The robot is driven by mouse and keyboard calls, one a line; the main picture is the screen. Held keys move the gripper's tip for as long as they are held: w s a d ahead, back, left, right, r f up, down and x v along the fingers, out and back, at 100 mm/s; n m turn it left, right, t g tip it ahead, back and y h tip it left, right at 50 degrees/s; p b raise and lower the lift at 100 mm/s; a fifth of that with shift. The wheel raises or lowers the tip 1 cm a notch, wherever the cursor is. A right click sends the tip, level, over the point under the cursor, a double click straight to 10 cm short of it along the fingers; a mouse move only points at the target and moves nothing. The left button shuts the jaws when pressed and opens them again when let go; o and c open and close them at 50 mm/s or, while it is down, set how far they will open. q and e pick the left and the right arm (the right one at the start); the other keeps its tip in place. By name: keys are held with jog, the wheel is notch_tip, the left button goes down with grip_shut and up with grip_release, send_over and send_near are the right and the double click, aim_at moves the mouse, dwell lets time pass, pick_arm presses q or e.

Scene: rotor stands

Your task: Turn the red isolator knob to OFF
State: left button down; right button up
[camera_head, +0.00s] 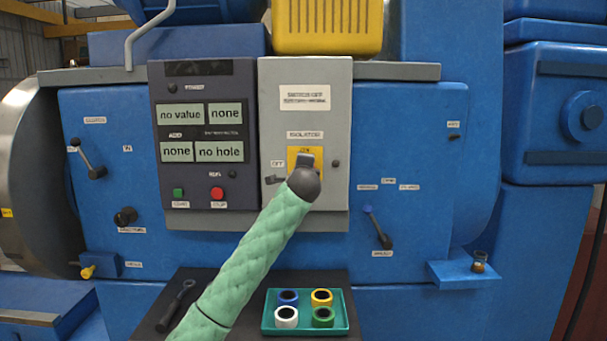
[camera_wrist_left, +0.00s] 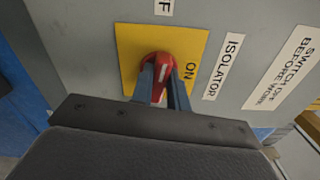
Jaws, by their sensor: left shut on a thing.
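The red isolator knob (camera_wrist_left: 152,60) sits on a yellow plate (camera_wrist_left: 200,45) on the grey isolator box (camera_head: 340,100). My left gripper (camera_wrist_left: 164,88) is shut on the knob, one dark finger on each side of it. In the head view, my left gripper (camera_head: 304,161) and wrist cover the knob. The ON label (camera_wrist_left: 190,70) is at the plate's upper edge in the head view, and the OFF label (camera_head: 278,162) is left of the plate. A white mark shows on the knob between the fingers; its exact direction is hard to tell. My right gripper is not in view.
A dark control panel (camera_head: 201,100) with green and red buttons adjoins the box on the left. A small dark part (camera_head: 273,179) projects under the OFF label. Below, a teal tray (camera_head: 269,324) holds several coloured rings, with a dark tool (camera_head: 177,302) beside it.

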pick_arm(q)
jog(key=shift+f+n+b, duration=0.15)
jog(key=shift+n+b, duration=0.25)
jog(key=shift+n, duration=0.6)
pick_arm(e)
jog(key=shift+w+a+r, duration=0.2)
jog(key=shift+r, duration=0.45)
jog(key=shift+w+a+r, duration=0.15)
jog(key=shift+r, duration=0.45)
pick_arm(q)
jog(key=c, duration=1.4)
grip_release()
jog(key=shift+a, duration=0.1)
jog(key=shift+o, duration=0.2)
